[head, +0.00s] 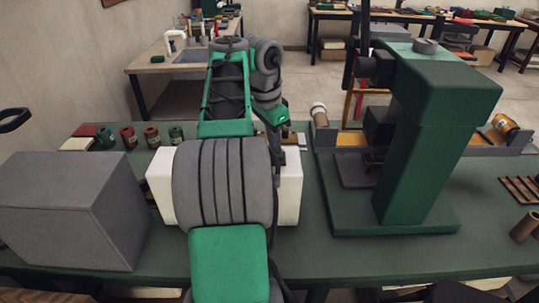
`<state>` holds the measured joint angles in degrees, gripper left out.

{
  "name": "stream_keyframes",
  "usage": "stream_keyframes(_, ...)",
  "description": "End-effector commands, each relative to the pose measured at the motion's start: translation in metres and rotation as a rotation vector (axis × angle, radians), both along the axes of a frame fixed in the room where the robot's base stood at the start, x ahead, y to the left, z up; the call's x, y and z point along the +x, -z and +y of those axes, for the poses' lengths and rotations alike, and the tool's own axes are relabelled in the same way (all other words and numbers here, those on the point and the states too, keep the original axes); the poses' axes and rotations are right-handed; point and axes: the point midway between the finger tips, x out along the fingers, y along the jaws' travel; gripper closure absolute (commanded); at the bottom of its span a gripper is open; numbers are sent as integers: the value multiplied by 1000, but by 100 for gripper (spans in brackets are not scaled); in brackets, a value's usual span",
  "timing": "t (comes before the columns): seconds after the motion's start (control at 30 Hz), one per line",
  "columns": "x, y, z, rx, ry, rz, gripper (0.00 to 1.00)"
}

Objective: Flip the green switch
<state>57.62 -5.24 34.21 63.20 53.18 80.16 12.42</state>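I cannot make out a green switch in the head view. A large green press-like machine (437,130) stands on the right half of the table, with a grey knob (425,46) on its top. The dark end of my arm, where my gripper (284,138) is, shows only in part, left of the machine and behind my own arm link. It appears apart from the machine. Its fingers are hidden, so I cannot see whether they are open, shut or holding anything.
A grey box (70,212) stands at the left of the green table (330,255). A white block (289,190) lies partly behind my arm. Several spools (128,137) stand at the back left. Brown cylinders (525,226) and a slatted rack (522,189) lie at the right.

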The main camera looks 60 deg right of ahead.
Motion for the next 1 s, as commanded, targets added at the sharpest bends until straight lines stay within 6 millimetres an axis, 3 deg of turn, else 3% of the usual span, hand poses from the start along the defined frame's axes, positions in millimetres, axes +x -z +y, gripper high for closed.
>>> stream_keyframes(0.3, 0, 2, 1, 7, -1, 2, 100)
stream_keyframes(1.0, 0, -65, 1, 3, -1, 2, 100)
